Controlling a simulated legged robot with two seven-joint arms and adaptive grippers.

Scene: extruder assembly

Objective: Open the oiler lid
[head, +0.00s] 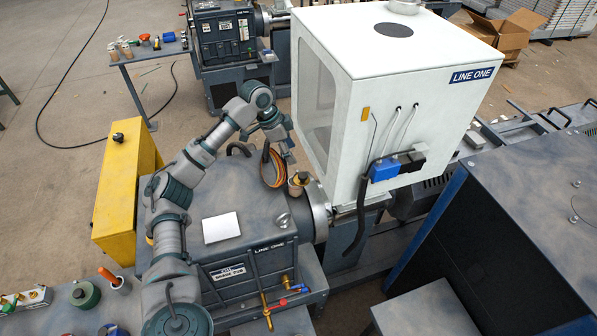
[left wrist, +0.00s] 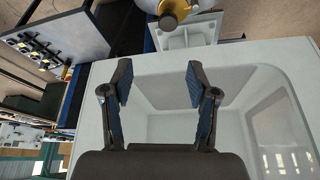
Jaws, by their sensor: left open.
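What looks like the oiler (head: 296,187), a small brass-coloured cup with a dark top, stands on the right end of the grey LINE ONE machine, beside the white enclosure. Its lid is too small in the head view to tell its exact position. My left gripper (head: 286,153) is just above and behind it, pointing down, apart from it. In the left wrist view my left gripper (left wrist: 157,85) is open with nothing between its fingers. A round yellowish part with a brown knob (left wrist: 168,20), perhaps the oiler, shows at the top edge, beyond the fingertips. My right gripper is not in view.
The white enclosure (head: 424,75) stands close to the right of my left gripper. A white sheet (head: 221,227) lies on the grey machine (head: 195,267). A yellow box (head: 117,190) stands to the left.

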